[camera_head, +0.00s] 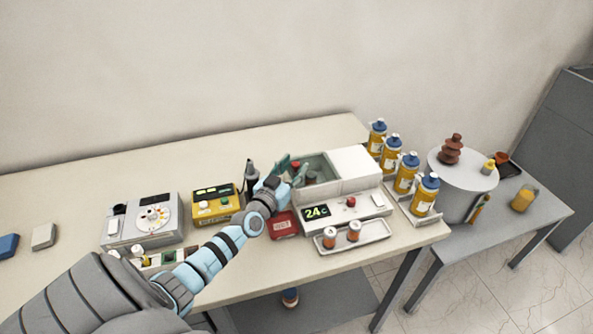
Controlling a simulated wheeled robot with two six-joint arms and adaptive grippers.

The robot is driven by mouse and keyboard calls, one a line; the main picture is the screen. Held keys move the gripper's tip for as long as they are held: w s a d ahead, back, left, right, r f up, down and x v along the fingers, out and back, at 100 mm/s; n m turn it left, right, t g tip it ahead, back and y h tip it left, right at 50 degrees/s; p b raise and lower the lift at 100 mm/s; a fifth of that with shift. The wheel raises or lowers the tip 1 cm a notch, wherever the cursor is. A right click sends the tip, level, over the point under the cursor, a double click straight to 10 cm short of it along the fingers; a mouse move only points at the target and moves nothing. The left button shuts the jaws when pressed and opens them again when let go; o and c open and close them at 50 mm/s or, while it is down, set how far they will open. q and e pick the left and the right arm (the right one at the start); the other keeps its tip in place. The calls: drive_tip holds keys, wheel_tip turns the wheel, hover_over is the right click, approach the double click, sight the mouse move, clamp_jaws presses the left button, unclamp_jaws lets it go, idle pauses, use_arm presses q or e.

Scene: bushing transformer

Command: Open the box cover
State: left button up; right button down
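Contact with the box cannot be made out. My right gripper is not in view.
A tray with two small orange-and-white cylinders (354,231) lies before the box. Several yellow bottles (406,172) stand to its right. A red item (283,225), a yellow meter (215,203) and a grey dial instrument (143,222) are to its left. A grey side table (470,227) holds a round drum.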

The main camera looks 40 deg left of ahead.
sight(310, 168)
use_arm(q)
drive_tip(key=shift+w+a, duration=0.2)
drive_tip(key=shift+w, duration=0.5)
drive_tip(key=shift+w+r, duration=0.1)
drive_tip(key=shift+w, duration=0.05)
clamp_jaws()
drive_tip(key=w+d, duration=0.2)
drive_tip(key=w, duration=0.1)
drive_tip(key=shift+w+d+b, duration=0.2)
drive_tip(key=shift+d+b, duration=0.05)
drive_tip(key=shift+b, duration=0.05)
unclamp_jaws()
drive_tip(key=shift+s, duration=0.1)
